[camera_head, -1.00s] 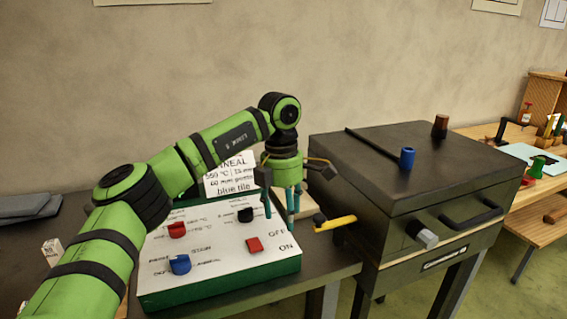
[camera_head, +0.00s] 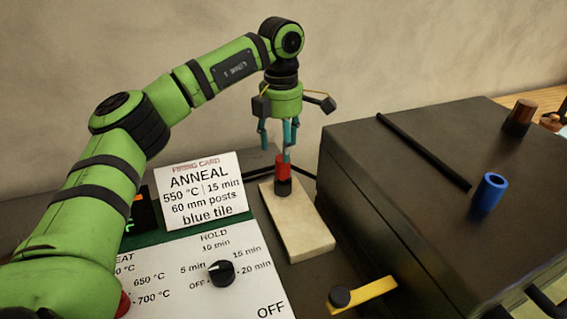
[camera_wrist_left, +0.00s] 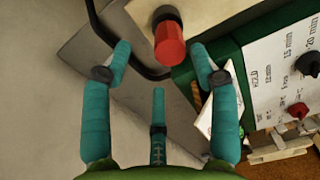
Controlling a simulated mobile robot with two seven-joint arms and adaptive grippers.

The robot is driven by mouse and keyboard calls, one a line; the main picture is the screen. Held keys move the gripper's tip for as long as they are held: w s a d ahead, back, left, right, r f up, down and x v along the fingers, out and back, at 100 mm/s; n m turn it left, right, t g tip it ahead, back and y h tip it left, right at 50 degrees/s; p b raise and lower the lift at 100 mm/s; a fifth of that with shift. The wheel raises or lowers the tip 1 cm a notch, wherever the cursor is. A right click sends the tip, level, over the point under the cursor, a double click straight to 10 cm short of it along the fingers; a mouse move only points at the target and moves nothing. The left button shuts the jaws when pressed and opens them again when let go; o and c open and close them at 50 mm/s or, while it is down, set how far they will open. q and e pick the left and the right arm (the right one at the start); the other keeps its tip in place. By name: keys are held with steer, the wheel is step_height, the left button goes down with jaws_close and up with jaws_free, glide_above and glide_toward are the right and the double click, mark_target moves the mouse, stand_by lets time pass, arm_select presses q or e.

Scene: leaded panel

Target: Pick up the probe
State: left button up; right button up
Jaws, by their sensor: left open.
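What looks like the probe (camera_head: 283,172) is a short upright piece with a red top and black lower part, standing on a pale rectangular block (camera_head: 308,241). In the left wrist view, the probe's red faceted end (camera_wrist_left: 170,42) points towards the camera, and the block (camera_wrist_left: 203,14) lies behind it. My left gripper (camera_head: 278,141) points down just above the probe, with its teal fingers spread. In the left wrist view the open left gripper (camera_wrist_left: 160,62) has the red end between and beyond its side fingers, with nothing held. My right gripper is out of view.
A dark kiln (camera_head: 430,180) stands right of the block, with a black rod (camera_head: 425,150) and a blue cylinder (camera_head: 489,192) on top. A yellow lever (camera_head: 375,291) is at its front. A control panel (camera_head: 180,278) and firing card (camera_head: 203,192) stand left. A black cable (camera_wrist_left: 101,28) loops nearby.

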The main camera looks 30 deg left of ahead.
mark_target(283, 167)
arm_select(q)
steer(key=shift+s+d+f, duration=0.25)
steer(key=shift+s+f, duration=0.2)
steer(key=shift+f, duration=0.35)
step_height(283, 167, down, 4)
steer(key=shift+d+r+p, duration=0.15)
steer(key=shift+p, duration=0.55)
steer(key=shift+f, duration=0.3)
jaws_close()
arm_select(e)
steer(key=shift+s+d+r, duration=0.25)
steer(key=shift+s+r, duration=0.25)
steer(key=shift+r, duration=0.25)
